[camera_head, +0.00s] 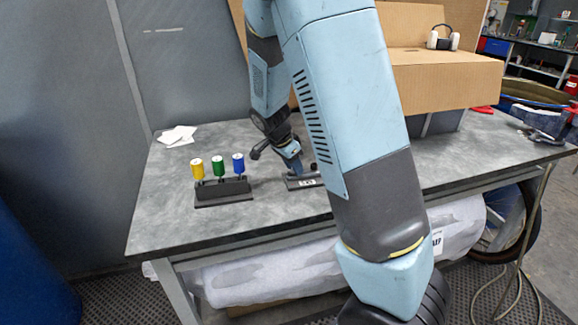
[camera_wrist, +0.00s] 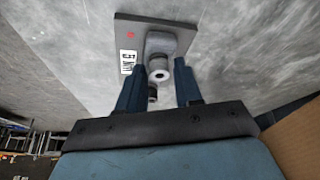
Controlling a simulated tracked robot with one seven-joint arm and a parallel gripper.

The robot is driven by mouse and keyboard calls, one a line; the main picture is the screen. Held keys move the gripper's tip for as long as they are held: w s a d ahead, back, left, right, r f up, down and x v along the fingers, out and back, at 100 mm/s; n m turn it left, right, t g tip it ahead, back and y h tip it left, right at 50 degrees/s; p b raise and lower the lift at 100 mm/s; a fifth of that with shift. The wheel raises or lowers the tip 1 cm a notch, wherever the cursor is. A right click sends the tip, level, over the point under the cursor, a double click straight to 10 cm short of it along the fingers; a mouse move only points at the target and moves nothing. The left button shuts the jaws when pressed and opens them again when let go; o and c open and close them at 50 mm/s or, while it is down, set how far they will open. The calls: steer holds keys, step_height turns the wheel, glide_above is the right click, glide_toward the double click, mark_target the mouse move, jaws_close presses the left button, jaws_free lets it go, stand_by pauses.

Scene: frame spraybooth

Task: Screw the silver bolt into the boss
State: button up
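A dark grey plate (camera_wrist: 200,32) with a white label and a red dot lies on the table; the head view shows its front edge (camera_head: 306,183). A raised grey boss (camera_wrist: 161,43) stands on it, with a pale ring around a dark hole (camera_wrist: 160,75) at its near end. A smaller round dark-centred piece (camera_wrist: 152,92) shows just below; I cannot tell whether this is the silver bolt. My gripper (camera_wrist: 158,75) has its two blue fingers apart, one on each side of these parts, with gaps visible. In the head view my gripper (camera_head: 294,168) is low over the plate, partly hidden.
A black rack (camera_head: 223,196) holds yellow (camera_head: 197,169), green (camera_head: 218,166) and blue (camera_head: 238,163) handled pieces left of the plate. A cardboard box (camera_head: 445,78) stands back right. The left front tabletop is clear.

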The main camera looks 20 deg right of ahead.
steer(key=n+t, duration=0.1)
steer(key=n, duration=0.2)
steer(key=shift+s+d+n+y, duration=0.1)
steer(key=shift+n+y, duration=0.2)
steer(key=shift+y, duration=0.1)
steer(key=shift+n+t+y, duration=0.35)
steer(key=shift+n+t, duration=0.1)
steer(key=shift+n, duration=0.95)
steer(key=shift+n+t+y, duration=0.35)
steer(key=shift+n+t, duration=0.1)
steer(key=shift+n, duration=0.95)
steer(key=shift+c, duration=0.3)
jaws_close()
steer(key=shift+m+h, duration=0.4)
steer(key=shift+m, duration=0.7)
steer(key=shift+m+g+h, duration=0.3)
steer(key=shift+m+g, duration=0.3)
steer(key=shift+m, duration=0.6)
